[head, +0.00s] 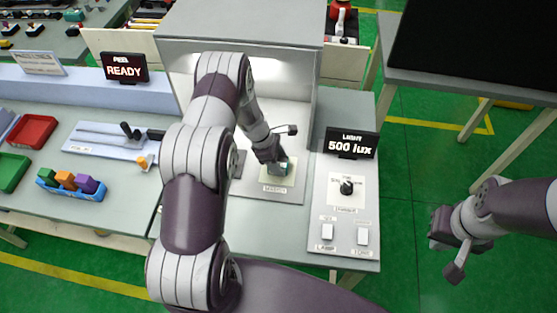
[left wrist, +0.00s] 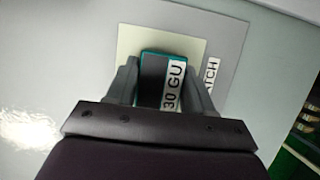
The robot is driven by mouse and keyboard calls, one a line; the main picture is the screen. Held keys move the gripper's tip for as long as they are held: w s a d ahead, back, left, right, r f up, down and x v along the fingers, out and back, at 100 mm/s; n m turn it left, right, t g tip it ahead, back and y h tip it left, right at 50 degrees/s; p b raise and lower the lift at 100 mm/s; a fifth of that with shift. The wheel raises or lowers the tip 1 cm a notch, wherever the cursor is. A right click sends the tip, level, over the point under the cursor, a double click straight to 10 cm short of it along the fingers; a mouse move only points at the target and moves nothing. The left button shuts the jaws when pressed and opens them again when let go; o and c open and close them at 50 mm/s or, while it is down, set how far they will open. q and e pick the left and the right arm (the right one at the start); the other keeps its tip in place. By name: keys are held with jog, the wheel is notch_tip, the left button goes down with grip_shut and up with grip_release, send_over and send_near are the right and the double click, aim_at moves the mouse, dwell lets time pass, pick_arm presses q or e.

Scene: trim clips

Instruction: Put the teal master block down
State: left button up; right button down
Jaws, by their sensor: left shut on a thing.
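The teal master block (left wrist: 153,75) has teal edges, a dark top face and a white label reading "30 GU". In the left wrist view my left gripper (left wrist: 162,85) is shut on it, one finger on each side. In the head view the block (head: 286,178) is partly hidden by my left gripper (head: 274,162). It is over the pale pad (head: 276,180) inside the light booth (head: 218,60). I cannot tell whether its underside touches the pad. My right gripper (head: 457,245) hangs at the right over the floor, away from the bench; its jaw opening is unclear.
A control panel (head: 346,205) with a knob and two switches is right of the booth, below a "500 lux" display (head: 351,143). At left are a lever fixture (head: 115,140), a blue rack of coloured blocks (head: 70,185) and a red tray (head: 31,131). The booth walls surround my left gripper.

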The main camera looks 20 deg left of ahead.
pick_arm(q)
jog(key=o, duration=1.1)
